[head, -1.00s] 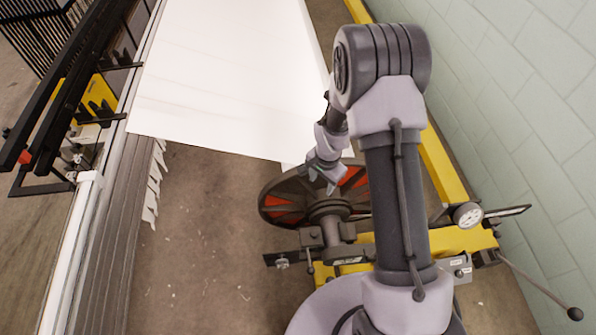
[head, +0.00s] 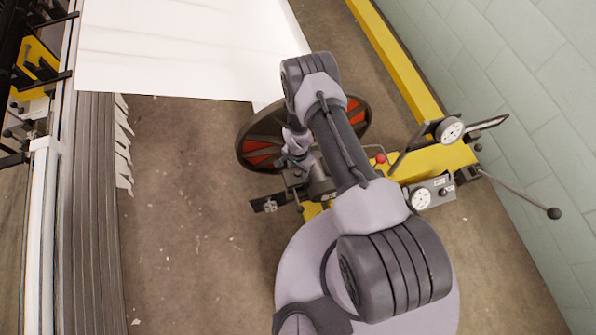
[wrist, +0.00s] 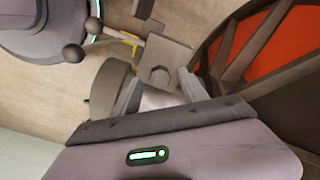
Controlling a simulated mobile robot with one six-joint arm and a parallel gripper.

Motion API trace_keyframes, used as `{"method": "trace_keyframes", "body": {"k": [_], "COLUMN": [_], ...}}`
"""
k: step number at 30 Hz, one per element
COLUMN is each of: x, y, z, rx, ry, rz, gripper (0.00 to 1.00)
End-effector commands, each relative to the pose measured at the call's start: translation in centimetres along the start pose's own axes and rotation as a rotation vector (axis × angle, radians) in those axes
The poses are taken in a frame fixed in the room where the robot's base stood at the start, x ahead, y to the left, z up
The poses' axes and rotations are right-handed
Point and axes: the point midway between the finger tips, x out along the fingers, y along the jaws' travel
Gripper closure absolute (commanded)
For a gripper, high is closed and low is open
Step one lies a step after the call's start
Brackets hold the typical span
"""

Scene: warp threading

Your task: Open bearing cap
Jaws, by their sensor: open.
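The bearing cap seems to be the grey block with a round boss (wrist: 165,55) in the wrist view. My gripper (wrist: 158,82) is open, with one finger to each side of the near end of that block; whether they touch it I cannot tell. In the head view my gripper (head: 298,160) is low beside the spoked wheel with red panels (head: 262,155), over the bearing at the wheel's hub. My own arm hides much of the bearing there. The wheel also fills the right of the wrist view (wrist: 270,50).
A yellow frame (head: 435,160) carries dial gauges (head: 450,130), a red knob (head: 380,158) and a long ball-ended lever (head: 520,196). A white sheet (head: 180,50) hangs above. A pale block wall (head: 530,70) stands right. Floor (head: 190,200) left of the bearing is clear.

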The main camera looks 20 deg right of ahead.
Motion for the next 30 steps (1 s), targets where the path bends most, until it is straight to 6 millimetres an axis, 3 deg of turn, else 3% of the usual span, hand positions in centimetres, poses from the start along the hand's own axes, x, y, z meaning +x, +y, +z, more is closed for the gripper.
{"method": "trace_keyframes", "body": {"k": [11,19,30], "x": [0.73,0.72,0.72], "y": [0.01,0.01,0.03], "z": [0.0,0.0,0.01], "rx": [0.0,0.0,0.0], "ry": [0.0,0.0,0.0], "rz": [0.0,0.0,0.001], "gripper": [0.49,1.0,1.0]}}
